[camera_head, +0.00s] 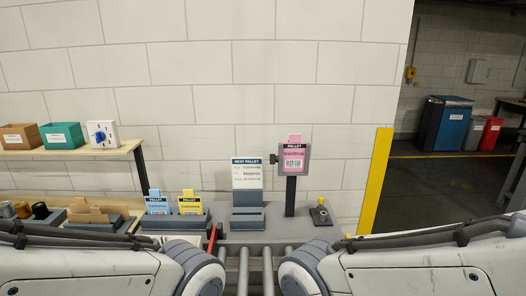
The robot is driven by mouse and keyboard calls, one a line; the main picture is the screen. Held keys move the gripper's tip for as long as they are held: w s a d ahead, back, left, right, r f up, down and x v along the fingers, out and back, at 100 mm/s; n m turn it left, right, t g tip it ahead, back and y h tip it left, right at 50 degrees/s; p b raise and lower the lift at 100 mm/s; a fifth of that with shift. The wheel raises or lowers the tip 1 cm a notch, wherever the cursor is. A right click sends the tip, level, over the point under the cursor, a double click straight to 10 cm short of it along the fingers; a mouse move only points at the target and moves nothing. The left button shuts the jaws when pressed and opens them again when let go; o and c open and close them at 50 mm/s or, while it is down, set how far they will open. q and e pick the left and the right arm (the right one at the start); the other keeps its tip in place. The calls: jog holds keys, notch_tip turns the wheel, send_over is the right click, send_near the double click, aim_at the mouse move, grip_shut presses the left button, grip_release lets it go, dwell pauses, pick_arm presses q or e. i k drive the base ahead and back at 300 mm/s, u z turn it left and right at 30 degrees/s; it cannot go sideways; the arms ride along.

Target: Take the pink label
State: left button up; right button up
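The pink label (294,159) sits upright in a dark grey holder on a black post (290,197), right of the picture's middle. Its pink tab sticks up above the holder's top edge. It bears dark writing and a barcode. My two arms show at the bottom left and bottom right. Neither gripper is in the picture, and nothing of mine touches the label.
A blue label (157,206) and a yellow label (190,205) stand in a grey holder to the left. A white "NEXT PALLET" sign (247,173) stands between them and the post. A roller conveyor (255,268) runs below. A yellow pillar (376,182) rises at the right.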

aim_at(294, 150)
jog(key=u, duration=0.4)
jog(key=i, duration=1.4)
jog(key=z, duration=0.5)
